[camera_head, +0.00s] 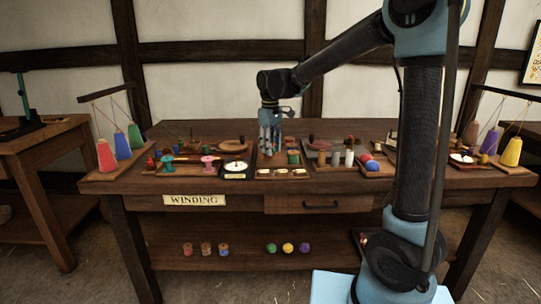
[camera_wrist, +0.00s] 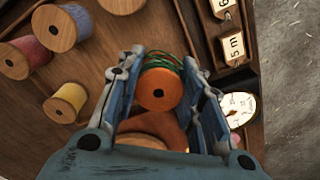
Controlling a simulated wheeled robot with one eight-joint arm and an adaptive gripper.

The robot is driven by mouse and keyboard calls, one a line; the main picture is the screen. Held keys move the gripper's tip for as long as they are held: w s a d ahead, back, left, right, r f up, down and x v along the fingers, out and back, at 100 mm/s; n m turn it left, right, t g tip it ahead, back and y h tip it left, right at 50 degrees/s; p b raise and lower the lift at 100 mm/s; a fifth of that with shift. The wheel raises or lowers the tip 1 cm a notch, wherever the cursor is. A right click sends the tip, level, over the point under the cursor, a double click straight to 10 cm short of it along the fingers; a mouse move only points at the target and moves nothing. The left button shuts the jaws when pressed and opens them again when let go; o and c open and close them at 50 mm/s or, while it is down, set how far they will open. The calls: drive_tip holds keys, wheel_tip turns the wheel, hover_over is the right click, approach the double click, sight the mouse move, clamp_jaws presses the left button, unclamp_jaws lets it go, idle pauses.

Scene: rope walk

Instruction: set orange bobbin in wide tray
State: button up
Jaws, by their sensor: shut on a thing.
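My gripper (camera_head: 269,150) is over the middle of the winding table in the head view, pointing down. In the wrist view my gripper (camera_wrist: 162,62) has its two fingers on either side of the orange bobbin (camera_wrist: 158,91), shut on it. The bobbin shows a round orange end with a dark hole, and green thread shows behind it. In the head view the bobbin is too small to make out between the fingers. A wooden tray (camera_head: 262,174) lies below the gripper; I cannot tell whether it is the wide tray.
A round dial (camera_wrist: 238,108) and number tags (camera_wrist: 234,48) are at right. The winding table (camera_head: 340,200) is crowded; its front edge is clear.

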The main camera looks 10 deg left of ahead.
drive_tip(key=shift+f, duration=1.6)
drive_tip(key=shift+f, duration=0.1)
drive_tip(key=o, duration=1.1)
wheel_tip(320, 180, up, 12)
drive_tip(key=shift+r, duration=0.15)
